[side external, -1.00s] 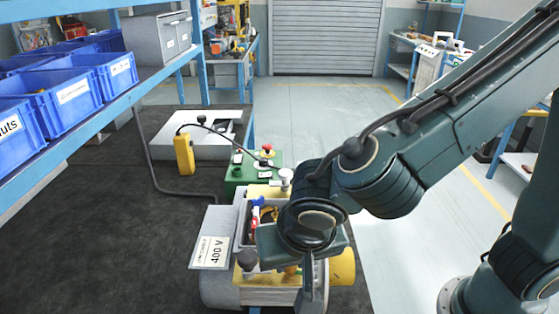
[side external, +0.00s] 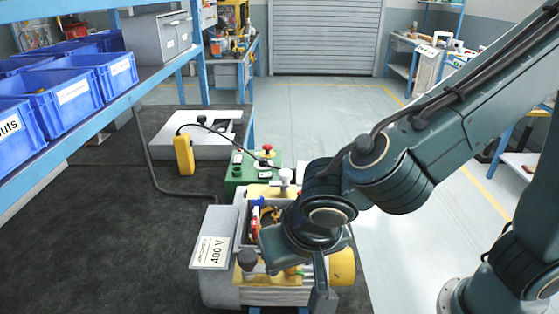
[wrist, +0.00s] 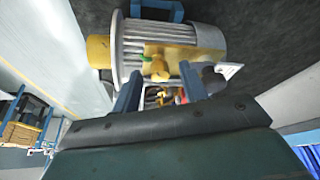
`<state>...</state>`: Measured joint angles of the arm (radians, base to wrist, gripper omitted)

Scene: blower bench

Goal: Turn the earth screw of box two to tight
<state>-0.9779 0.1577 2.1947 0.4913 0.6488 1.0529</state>
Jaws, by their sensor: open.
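A grey finned motor (side external: 275,297) lies on the bench with an open terminal box (side external: 243,222) on top; coloured wires show inside. I cannot read which box this is. A brass-coloured screw head (wrist: 160,71) with a green piece beside it stands on the yellow plate (wrist: 195,57); it looks like the earth screw. No contact shows. The screw's tightness cannot be told.
A dark knob (side external: 247,261) and a 400 V plate (side external: 212,251) sit beside the box. A yellow handheld unit (side external: 184,153) is further back. Blue bins (side external: 50,105) line the left shelf. The bench at left is clear.

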